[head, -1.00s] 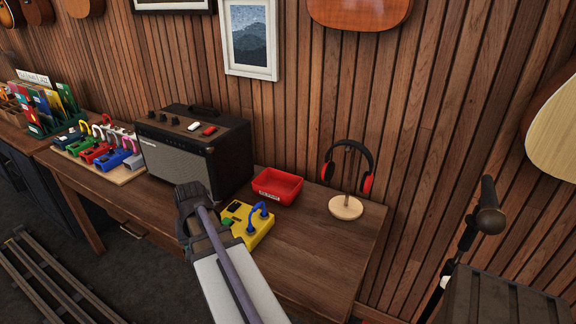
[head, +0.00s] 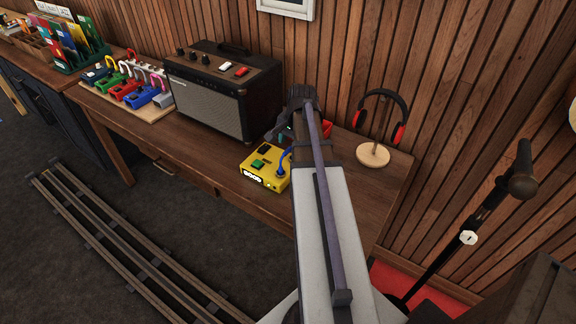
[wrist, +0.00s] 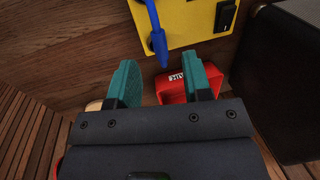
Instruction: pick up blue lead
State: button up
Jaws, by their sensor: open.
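The blue lead (head: 284,158) rises from the yellow pedal (head: 262,167) on the table; my arm hides part of it in the head view. In the wrist view the blue lead (wrist: 158,42) crosses in front of the yellow pedal (wrist: 196,18) and ends in a thicker tip near my gripper (wrist: 163,82). The teal fingers are open, one on each side of that tip, with nothing held between them. In the head view my gripper (head: 288,130) is above and behind the pedal, largely hidden by my arm.
A red tray (wrist: 172,86) lies beyond the fingers, partly hidden in the head view. A black amplifier (head: 215,105) stands left of it, and a headphone stand (head: 373,155) right. Several coloured pedals with leads sit on a wooden board (head: 98,99) further left. A microphone (head: 522,185) stands right.

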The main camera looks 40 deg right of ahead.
aim_at(288, 149)
jog(key=f+b, duration=0.2)
jog(key=w+f+b, duration=0.1)
jog(key=f+b, duration=0.2)
jog(key=shift+a+f, duration=0.1)
jog(key=shift+f, duration=0.1)
jog(key=shift+r, duration=0.25)
grip_shut()
